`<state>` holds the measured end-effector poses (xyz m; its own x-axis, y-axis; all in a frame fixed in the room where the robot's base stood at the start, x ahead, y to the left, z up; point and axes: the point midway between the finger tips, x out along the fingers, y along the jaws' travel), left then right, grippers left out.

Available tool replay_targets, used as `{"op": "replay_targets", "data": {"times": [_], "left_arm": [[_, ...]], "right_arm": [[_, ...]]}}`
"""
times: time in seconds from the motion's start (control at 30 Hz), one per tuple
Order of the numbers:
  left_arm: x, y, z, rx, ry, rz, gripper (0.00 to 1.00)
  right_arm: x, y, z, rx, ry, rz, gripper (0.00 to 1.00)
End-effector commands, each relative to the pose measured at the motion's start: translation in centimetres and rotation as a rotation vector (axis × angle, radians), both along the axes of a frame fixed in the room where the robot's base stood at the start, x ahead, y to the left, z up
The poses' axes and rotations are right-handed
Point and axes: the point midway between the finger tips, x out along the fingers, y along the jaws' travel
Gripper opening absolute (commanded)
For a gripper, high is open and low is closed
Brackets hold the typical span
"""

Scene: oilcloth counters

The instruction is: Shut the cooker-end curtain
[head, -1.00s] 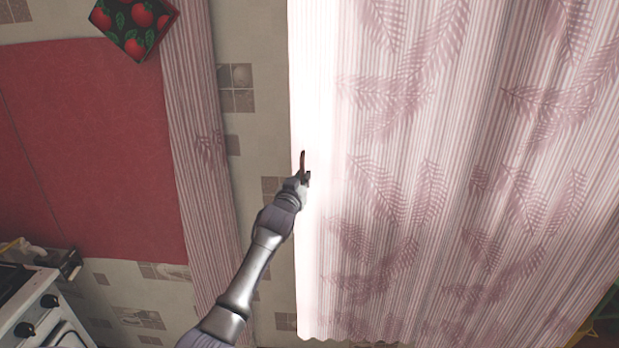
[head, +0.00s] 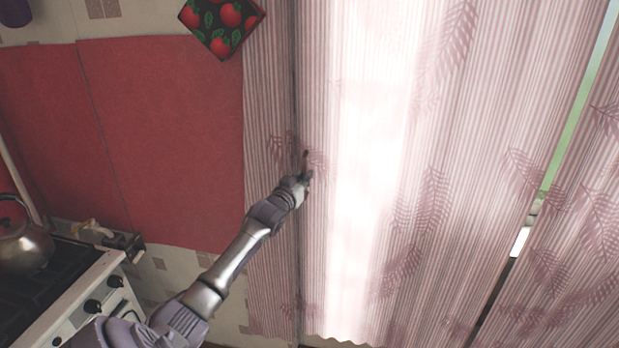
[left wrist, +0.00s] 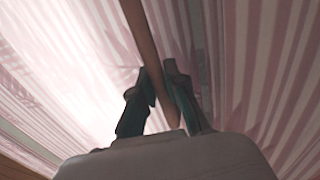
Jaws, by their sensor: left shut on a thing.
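The pink striped curtain with leaf prints (head: 430,230) hangs across the middle of the head view, its left edge beside a narrow strip of matching curtain (head: 268,90). My left gripper (head: 304,172) is at that left edge. In the left wrist view, its fingers (left wrist: 160,95) are shut on a brown rod (left wrist: 143,40) that runs up past the striped cloth. Only a small dark bit of the rod shows in the head view. How the rod joins the curtain is hidden. My right gripper is out of view.
A white cooker (head: 85,300) with a metal kettle (head: 24,245) stands at the lower left, near a red wall panel (head: 165,150). At the right, a slanting gap (head: 575,110) separates the curtain from another striped cloth (head: 565,265).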

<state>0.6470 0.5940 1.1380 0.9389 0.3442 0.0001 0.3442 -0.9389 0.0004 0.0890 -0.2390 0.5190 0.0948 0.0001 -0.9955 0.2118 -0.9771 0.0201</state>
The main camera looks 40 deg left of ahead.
Motion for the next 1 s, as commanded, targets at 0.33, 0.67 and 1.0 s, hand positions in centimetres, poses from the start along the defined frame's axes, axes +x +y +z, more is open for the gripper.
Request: {"op": "replay_targets", "data": {"times": [0.33, 0.67, 1.0], "left_arm": [[-0.1, 0.3, -0.1, 0.000, 0.004, 0.005, 0.28], [-0.1, 0.1, 0.0, 0.001, 0.003, 0.003, 0.39], [-3.3, -1.1, -0.2, 0.000, 0.003, 0.001, 0.39]], "right_arm": [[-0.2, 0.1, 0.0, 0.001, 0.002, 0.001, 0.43], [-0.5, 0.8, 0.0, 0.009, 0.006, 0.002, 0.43], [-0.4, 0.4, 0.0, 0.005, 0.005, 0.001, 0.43]]}}
